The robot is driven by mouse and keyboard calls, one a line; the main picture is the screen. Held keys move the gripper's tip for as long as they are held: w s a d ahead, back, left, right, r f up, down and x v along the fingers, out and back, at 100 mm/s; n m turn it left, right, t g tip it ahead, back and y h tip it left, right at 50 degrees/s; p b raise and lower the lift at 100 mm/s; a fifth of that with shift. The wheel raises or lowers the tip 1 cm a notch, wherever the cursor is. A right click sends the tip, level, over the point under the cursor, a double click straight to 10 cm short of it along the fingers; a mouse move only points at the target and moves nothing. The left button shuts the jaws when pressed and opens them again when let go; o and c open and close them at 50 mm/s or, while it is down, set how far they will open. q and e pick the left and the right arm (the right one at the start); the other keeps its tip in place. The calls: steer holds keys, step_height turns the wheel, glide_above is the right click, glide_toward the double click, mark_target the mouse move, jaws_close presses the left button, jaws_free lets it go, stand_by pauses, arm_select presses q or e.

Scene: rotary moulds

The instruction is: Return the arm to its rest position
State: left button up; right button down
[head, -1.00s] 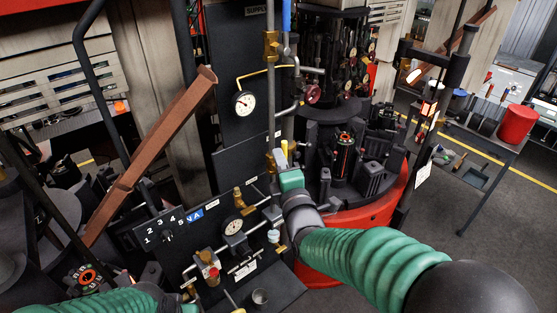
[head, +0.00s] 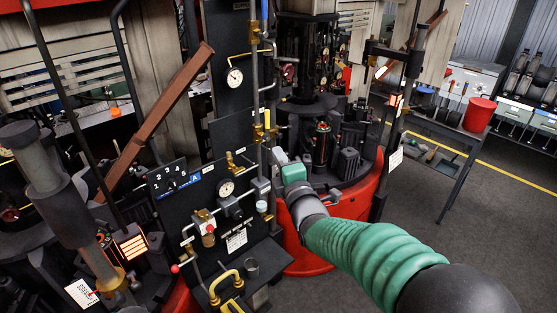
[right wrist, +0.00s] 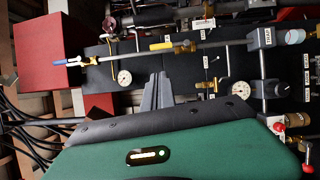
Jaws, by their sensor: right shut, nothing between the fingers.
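My right arm comes in from the lower right in the head view with its green ribbed sleeve. My right gripper (head: 279,155) is at its end, in front of the valve panel; its fingers are small and dark there. In the right wrist view the grey fingers (right wrist: 158,92) stand together beyond the green housing, shut and empty. The panel (right wrist: 200,65) with gauges and pipes lies beyond them. My left gripper is not in view.
A dark control panel (head: 175,205) with a numbered dial, gauge and valves stands centre-left. A vertical pipe (head: 256,80) rises near my right gripper. The round machine has a red base (head: 345,215). A table with a red drum (head: 479,114) stands at right. Open floor (head: 500,235) lies lower right.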

steer(key=s+d+f+m+g+h+b, duration=0.1)
steer(key=s+d+f+m+g+b, duration=0.15)
steer(key=f, duration=0.45)
steer(key=s+d+f+m+g+h+b, duration=0.1)
steer(key=s+d+f+m+g, duration=0.2)
steer(key=f, duration=0.4)
steer(key=s+d+f+m+g+h+b, duration=0.1)
steer(key=s+d+f+m+b, duration=0.15)
steer(key=s+f+m, duration=0.35)
steer(key=s+d+f+m+g+b, duration=0.1)
steer(key=s+f+m+g, duration=0.3)
steer(key=s+f, duration=0.4)
steer(key=s+d+f+m+g+b, duration=0.1)
steer(key=s+d+f+m+g, duration=0.3)
steer(key=s+f, duration=0.4)
steer(key=s+m+g, duration=0.1)
steer(key=s+m, duration=0.1)
steer(key=s, duration=0.2)
steer(key=shift+s+d+h+b, duration=0.25)
steer(key=shift+s+h+b, duration=0.15)
